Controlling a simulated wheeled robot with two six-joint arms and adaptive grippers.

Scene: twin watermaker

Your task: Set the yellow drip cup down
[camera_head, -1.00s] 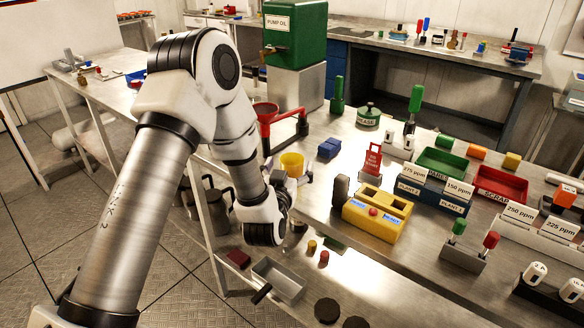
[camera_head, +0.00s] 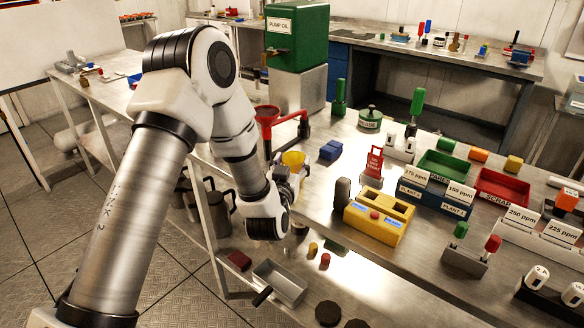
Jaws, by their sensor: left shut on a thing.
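The yellow drip cup (camera_head: 293,159) is at the bench's left edge, in front of the red funnel stand. My left gripper (camera_head: 290,174) is at the cup, shut on it, and the wrist partly hides the fingers and the cup's lower part. I cannot tell whether the cup's base touches the bench top (camera_head: 318,180). My right gripper does not show.
The red funnel stand (camera_head: 268,116) stands just behind the cup, below the green pump oil tank (camera_head: 297,38). A blue block (camera_head: 330,149) lies to the right. A yellow two-slot box (camera_head: 378,216) stands nearer. Bare bench lies between them.

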